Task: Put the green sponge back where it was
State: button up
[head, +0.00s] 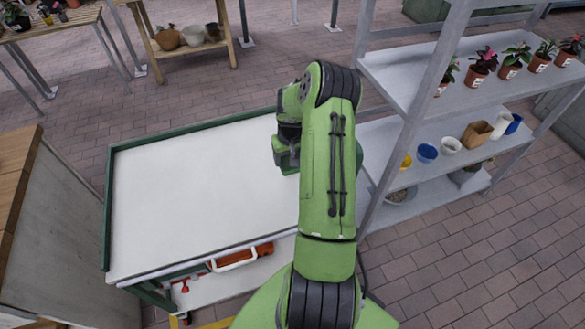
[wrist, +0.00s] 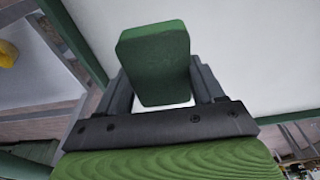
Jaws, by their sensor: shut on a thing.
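The green sponge (wrist: 158,60) is a block with rounded corners, seen in the wrist view between the two fingers. My gripper (wrist: 162,88) is shut on it. The white table top (wrist: 235,40) with a green rim lies behind the sponge in the wrist view. In the head view my gripper is over the right part of the white table (head: 190,200), largely hidden by my arm. I cannot tell from these views how far the sponge is from the table top.
The white table top is clear where it shows. A grey shelf (head: 430,75) with potted plants above and several pots below stands close at the right. A wooden-topped cabinet (head: 20,170) is at the left. An orange item (head: 250,256) is under the table's front edge.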

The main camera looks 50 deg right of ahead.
notch_tip(320, 180, down, 7)
jog(key=shift+r+b, duration=0.1)
jog(key=shift+b, duration=0.35)
jog(key=o, duration=1)
jog(key=r, duration=0.4)
jog(key=s+r+p, duration=0.1)
jog(key=r, duration=0.3)
jog(key=a+r, duration=0.1)
jog(key=r, duration=0.3)
jog(key=shift+s+r+p, duration=0.2)
jog(key=shift+r+p, duration=0.15)
jog(key=shift+p, duration=0.05)
jog(key=s+a+r+n+t+h, duration=0.1)
jog(key=s+a+r+n, duration=0.15)
jog(key=a+r, duration=1.55)
jog(key=s+a+r+n+t+y, duration=0.1)
jog(key=s+a+r, duration=0.2)
jog(key=s+a, duration=0.3)
jog(key=s+a+r+n+t, duration=0.2)
jog(key=s+a, duration=0.4)
jog(key=s, duration=0.3)
jog(key=shift+a+r+y, duration=0.2)
jog(key=shift+r+y, duration=0.2)
jog(key=shift+r, duration=0.35)
